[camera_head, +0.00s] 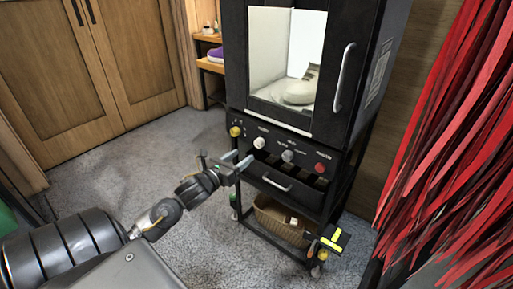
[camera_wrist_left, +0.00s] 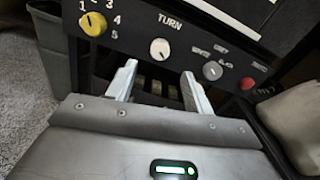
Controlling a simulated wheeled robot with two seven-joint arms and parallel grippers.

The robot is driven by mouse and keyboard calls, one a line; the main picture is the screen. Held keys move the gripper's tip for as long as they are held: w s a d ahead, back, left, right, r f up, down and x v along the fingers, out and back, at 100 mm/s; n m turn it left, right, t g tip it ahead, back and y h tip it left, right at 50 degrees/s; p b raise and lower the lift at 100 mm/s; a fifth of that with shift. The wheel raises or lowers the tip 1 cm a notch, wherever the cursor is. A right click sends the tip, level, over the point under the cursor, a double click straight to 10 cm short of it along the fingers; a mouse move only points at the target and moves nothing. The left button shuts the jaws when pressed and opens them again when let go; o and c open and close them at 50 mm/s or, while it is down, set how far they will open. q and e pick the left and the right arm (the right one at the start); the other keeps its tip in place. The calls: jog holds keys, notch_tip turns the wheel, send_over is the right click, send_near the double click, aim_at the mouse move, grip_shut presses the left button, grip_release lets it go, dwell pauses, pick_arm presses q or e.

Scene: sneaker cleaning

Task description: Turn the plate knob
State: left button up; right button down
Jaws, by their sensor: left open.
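A black cabinet (camera_head: 300,122) carries a front panel with a row of controls. A white round knob (camera_head: 259,142) sits under the word TURN, which reads clearly in the left wrist view (camera_wrist_left: 159,48). To its left is a yellow knob (camera_head: 235,131) with numbers around it; to its right are a grey knob (camera_head: 287,155) and a red button (camera_head: 320,167). My left gripper (camera_head: 241,159) is open and empty, in front of and below the panel's left part. In the left wrist view its fingers (camera_wrist_left: 158,75) point toward the white knob, with a gap between. My right gripper is not in view.
A light-coloured shoe (camera_head: 297,93) shows behind the cabinet's window. A handle (camera_head: 344,77) is on its door and a drawer handle (camera_head: 277,184) lies below the panel. A basket (camera_head: 282,222) stands underneath. Red strips (camera_head: 455,130) hang at right; carpet at left is clear.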

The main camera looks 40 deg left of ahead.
aim_at(257, 145)
pick_arm(q)
jog(key=w, duration=0.9)
jog(key=shift+a+b, duration=0.1)
jog(key=shift+b, duration=0.25)
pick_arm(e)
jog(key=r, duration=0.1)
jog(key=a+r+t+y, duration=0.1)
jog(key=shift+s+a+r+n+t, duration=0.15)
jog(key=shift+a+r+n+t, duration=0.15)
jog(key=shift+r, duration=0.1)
pick_arm(q)
jog(key=c, duration=1)
